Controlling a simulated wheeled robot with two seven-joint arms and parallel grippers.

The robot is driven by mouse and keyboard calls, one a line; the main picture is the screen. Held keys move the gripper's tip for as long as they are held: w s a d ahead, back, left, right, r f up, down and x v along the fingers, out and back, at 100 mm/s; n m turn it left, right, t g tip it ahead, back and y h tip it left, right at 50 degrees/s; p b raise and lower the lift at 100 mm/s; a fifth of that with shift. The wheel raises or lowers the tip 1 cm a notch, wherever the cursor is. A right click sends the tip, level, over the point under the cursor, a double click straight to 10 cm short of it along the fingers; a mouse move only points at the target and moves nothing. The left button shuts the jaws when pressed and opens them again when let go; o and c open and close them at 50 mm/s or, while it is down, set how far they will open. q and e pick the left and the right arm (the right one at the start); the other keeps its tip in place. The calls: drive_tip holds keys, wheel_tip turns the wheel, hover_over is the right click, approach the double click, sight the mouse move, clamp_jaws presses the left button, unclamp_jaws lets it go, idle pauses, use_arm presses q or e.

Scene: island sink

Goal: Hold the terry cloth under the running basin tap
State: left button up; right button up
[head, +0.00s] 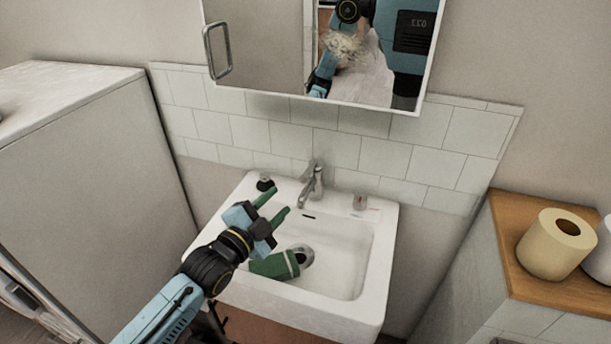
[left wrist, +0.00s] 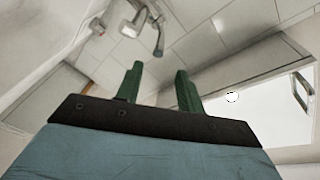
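The white basin (head: 377,268) has a chrome tap (head: 314,186) at its back, which also shows in the left wrist view (left wrist: 145,22). I see no clear water stream from the tap. A green item with a pale stripe (head: 270,265) lies in the basin; its terry texture is too small to tell. A grey round piece (head: 304,256) is at its right end. My left gripper (head: 276,206) is above the basin's left part, left of the tap, with its green fingers apart and empty. The gap is also empty in the left wrist view (left wrist: 158,88). My right gripper is out of view.
A mirror cabinet (head: 265,70) hangs above the tap. A small dark object (head: 264,182) and a small clear object (head: 360,202) stand on the basin's back rim. A pale cabinet (head: 95,170) is at left. A toilet roll (head: 548,254) stands on a wooden top (head: 510,215) at right.

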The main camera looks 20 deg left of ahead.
sight(306, 172)
use_arm(q)
drive_tip(key=b+x, duration=0.1)
drive_tip(key=x, duration=1.1)
drive_tip(key=shift+w+f, duration=0.1)
drive_tip(key=shift+w, duration=0.15)
clamp_jaws()
